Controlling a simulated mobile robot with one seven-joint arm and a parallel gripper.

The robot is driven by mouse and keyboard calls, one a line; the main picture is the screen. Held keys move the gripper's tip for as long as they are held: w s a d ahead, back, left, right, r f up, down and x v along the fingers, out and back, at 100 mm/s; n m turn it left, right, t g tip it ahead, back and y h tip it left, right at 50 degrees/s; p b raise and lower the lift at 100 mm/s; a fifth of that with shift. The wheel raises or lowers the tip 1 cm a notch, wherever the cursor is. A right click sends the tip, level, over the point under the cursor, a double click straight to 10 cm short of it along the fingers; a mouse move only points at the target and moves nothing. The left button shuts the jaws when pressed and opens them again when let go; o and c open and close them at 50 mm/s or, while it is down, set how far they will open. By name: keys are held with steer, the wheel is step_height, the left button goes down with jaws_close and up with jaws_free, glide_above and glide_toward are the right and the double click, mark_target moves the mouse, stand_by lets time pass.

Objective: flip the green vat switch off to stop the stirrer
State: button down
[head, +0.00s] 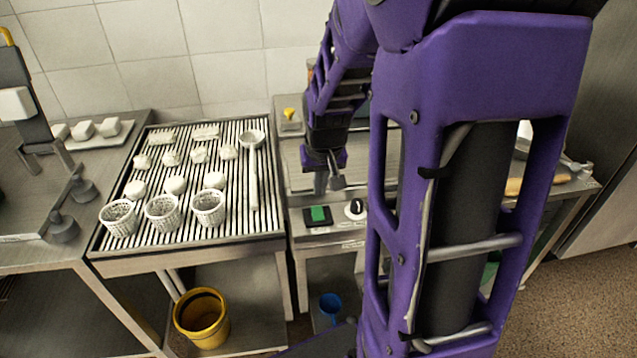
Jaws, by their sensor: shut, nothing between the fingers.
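The green switch (319,213) sits on a dark plate at the front edge of the middle counter. Whether it is on or off is too small to tell. My gripper (322,190) is shut and empty, pointing down just above and behind the green switch, apart from it as far as I can see. A black-and-white round knob (355,207) is to the right of the switch. The vat and stirrer are largely hidden behind my purple arm, and I cannot make out the stirrer.
A slatted draining table (270,222) on the left holds several white perforated baskets (163,212), white lumps and a long-handled ladle (253,170). A yellow knob (289,114) is at the back. A yellow bucket (201,318) and a blue funnel-like cup (331,305) are below.

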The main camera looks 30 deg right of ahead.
steer(key=shift+s+a+r, duration=0.15)
steer(key=shift+s+r, duration=0.4)
steer(key=shift+r, duration=0.35)
steer(key=shift+s+a+r, duration=0.15)
steer(key=shift+s+r, duration=0.4)
steer(key=shift+r, duration=0.3)
steer(key=shift+w, duration=0.1)
